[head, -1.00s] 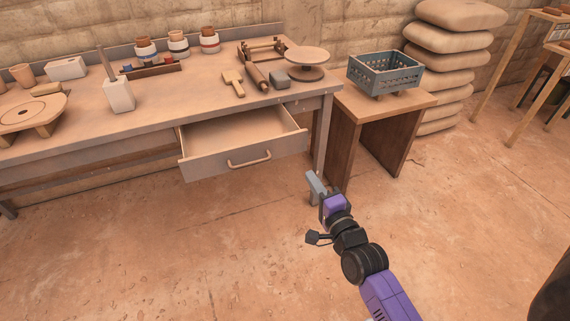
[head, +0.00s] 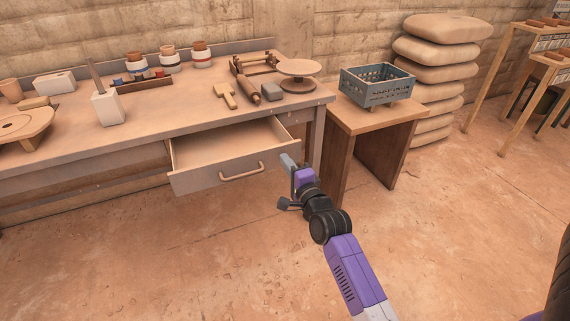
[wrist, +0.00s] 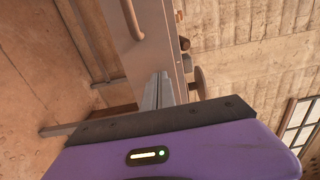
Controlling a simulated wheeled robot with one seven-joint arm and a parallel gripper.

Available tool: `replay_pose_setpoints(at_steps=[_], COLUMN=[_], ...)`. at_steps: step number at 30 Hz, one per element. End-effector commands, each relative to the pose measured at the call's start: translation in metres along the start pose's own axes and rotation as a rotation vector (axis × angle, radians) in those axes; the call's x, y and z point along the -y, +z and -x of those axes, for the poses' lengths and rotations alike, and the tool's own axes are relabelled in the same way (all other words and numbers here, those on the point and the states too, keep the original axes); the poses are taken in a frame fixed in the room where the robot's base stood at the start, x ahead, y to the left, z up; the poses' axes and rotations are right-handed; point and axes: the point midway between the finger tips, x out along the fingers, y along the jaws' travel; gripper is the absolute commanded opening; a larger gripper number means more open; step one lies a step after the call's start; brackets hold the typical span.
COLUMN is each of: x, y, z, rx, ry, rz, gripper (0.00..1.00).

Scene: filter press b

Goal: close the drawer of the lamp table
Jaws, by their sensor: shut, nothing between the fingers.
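A grey-brown table holds a drawer (head: 205,181) that is pulled well out, with its empty inside showing. The drawer front has a curved bar handle (head: 242,172); the handle also shows at the top of the wrist view (wrist: 131,18). My gripper (head: 287,160) is shut and empty at the right end of the drawer front, to the right of the handle. In the wrist view my closed fingers (wrist: 158,92) point at the front panel (wrist: 150,58). I cannot tell whether they touch it. No lamp is in view.
The table top (head: 150,115) bears pots, tools and a round turntable (head: 298,69). A table leg (head: 315,140) stands just right of my gripper. Further right, a small wooden stand (head: 345,122) bears a blue-grey crate (head: 376,88). Stacked sacks (head: 440,50) stand behind. The floor in front is clear.

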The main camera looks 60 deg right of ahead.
Motion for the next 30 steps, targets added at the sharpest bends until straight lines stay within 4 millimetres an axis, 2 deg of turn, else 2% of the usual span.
replay_pose_setpoints(at_steps=[5, 20, 26, 30], x=[0.000, 0.000, -0.002, -0.003], y=[-0.001, -0.001, 0.000, -0.001], z=[-0.011, -0.016, -0.042, -0.073], rx=[-0.001, -0.001, -0.001, -0.003], ry=[0.000, -0.001, -0.003, -0.005], rz=[0.000, 0.000, -0.002, -0.003], gripper=[0.00, 0.00, 0.00, 0.00])
